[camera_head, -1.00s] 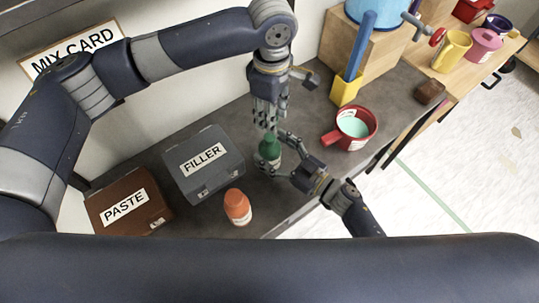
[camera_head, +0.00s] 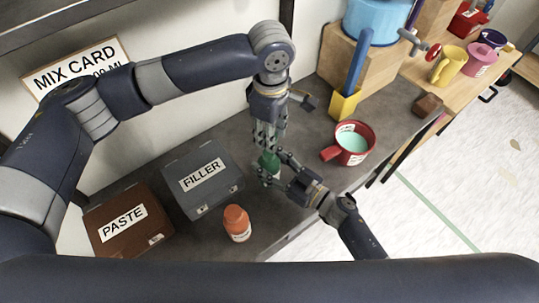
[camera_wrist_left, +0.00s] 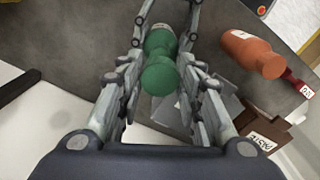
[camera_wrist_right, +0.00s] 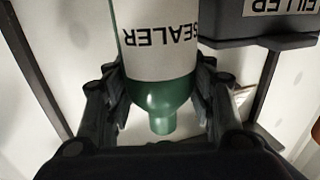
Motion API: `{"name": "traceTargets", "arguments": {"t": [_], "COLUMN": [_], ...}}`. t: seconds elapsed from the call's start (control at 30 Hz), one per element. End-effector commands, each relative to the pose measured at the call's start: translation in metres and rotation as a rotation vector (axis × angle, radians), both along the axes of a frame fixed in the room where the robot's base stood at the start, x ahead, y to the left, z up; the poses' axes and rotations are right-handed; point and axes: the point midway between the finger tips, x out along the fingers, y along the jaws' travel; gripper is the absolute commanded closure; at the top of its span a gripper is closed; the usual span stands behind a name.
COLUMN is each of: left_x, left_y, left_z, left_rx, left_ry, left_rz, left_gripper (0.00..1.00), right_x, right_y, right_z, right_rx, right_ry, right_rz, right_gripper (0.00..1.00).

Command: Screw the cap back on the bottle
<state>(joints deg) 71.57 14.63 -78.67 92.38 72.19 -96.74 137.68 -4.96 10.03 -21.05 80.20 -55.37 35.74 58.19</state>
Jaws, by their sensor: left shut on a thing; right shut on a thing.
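The green bottle (camera_head: 268,162), labelled SEALER in the right wrist view (camera_wrist_right: 160,45), is upright on the workbench. My right gripper (camera_head: 281,168) comes in from the side, shut on the bottle; its fingers flank the body and shoulder in the right wrist view. My left gripper (camera_head: 268,146) points down from above, directly over the bottle's top. In the left wrist view a round green cap (camera_wrist_left: 160,77) sits between its fingers, in line with the bottle's shoulder (camera_wrist_left: 160,42). Whether the cap touches or engages the neck is hidden by the fingers.
An orange bottle (camera_head: 237,223) stands close in front. A grey FILLER box (camera_head: 205,203) and a brown PASTE box (camera_head: 107,240) are left. A red mug (camera_head: 352,143), a yellow holder (camera_head: 345,103) and a wooden block (camera_head: 345,59) are right. The bench's front edge is near.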

Motion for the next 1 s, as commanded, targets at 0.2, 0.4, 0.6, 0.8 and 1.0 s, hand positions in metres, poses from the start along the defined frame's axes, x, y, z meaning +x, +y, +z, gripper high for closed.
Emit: {"name": "traceTargets", "arguments": {"t": [0.2, 0.4, 0.6, 0.8, 1.0], "left_x": [-0.001, 0.000, 0.000, 0.000, -0.001], "left_y": [0.000, 0.000, 0.000, 0.000, 0.000], "left_z": [-0.032, -0.036, -0.036, -0.036, -0.046], "left_rx": [0.000, -0.001, 0.000, 0.000, 0.000], "left_ry": [0.001, -0.002, -0.002, -0.002, 0.000], "left_rz": [-0.001, -0.001, -0.001, -0.001, -0.001], "left_gripper": [0.76, 0.76, 0.76, 0.76, 0.76], "right_x": [0.000, 0.000, 0.000, 0.000, 0.000], "right_y": [0.000, 0.000, 0.000, 0.000, 0.000], "right_z": [0.000, 0.000, 0.000, 0.000, 0.000], "right_rx": [0.000, 0.000, 0.000, 0.000, 0.000], "right_ry": [0.000, 0.000, 0.000, 0.000, 0.000], "right_rz": [0.000, 0.000, 0.000, 0.000, 0.000], "right_gripper": [0.93, 0.93, 0.93, 0.93, 0.93]}}
